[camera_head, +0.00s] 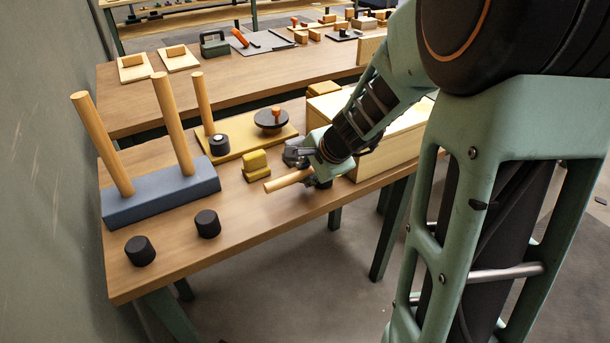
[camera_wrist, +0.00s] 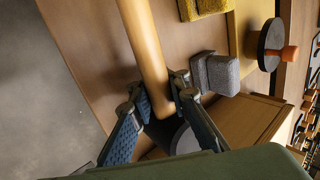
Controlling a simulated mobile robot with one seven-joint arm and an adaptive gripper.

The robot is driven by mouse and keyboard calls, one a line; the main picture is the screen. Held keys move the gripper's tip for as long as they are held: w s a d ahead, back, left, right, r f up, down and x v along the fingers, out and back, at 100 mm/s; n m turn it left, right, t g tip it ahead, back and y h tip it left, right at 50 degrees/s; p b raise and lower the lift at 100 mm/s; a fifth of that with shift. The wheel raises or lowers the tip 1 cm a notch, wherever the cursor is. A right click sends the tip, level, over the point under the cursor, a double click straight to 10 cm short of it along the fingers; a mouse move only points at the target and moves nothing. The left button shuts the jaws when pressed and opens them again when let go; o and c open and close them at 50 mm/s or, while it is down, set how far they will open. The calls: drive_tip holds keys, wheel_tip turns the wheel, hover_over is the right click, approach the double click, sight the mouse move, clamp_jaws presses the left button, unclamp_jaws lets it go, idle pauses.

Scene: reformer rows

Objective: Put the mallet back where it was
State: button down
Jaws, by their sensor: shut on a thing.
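The mallet's light wooden handle (camera_head: 287,181) sticks out to the left of my gripper, above the front part of the near table. My gripper (camera_head: 315,172) is shut on the handle near its lower end. In the wrist view the handle (camera_wrist: 145,45) runs up from between the two fingertips of my gripper (camera_wrist: 168,100). A dark rounded shape (camera_wrist: 185,140) beyond the fingers may be the mallet head, mostly hidden by the gripper. I cannot tell whether the mallet touches the table.
Near table: blue block (camera_head: 160,193) with two tall pegs, black cylinders (camera_head: 140,251) (camera_head: 207,223), yellow sponge-like blocks (camera_head: 256,165), yellow board (camera_head: 240,137) with a peg and black disc (camera_head: 271,120), wooden box (camera_head: 395,138). A grey block (camera_wrist: 215,72) is close beside my gripper. The front middle is clear.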

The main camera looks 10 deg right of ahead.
drive_tip(key=c, duration=1.8)
unclamp_jaws()
drive_tip(key=shift+f, duration=0.1)
drive_tip(key=shift+r+p, duration=0.4)
drive_tip(key=p+v, duration=0.6)
drive_tip(key=v, duration=0.5)
drive_tip(key=shift+s+r, duration=0.2)
drive_tip(key=shift+s, duration=0.05)
drive_tip(key=shift+d, duration=0.1)
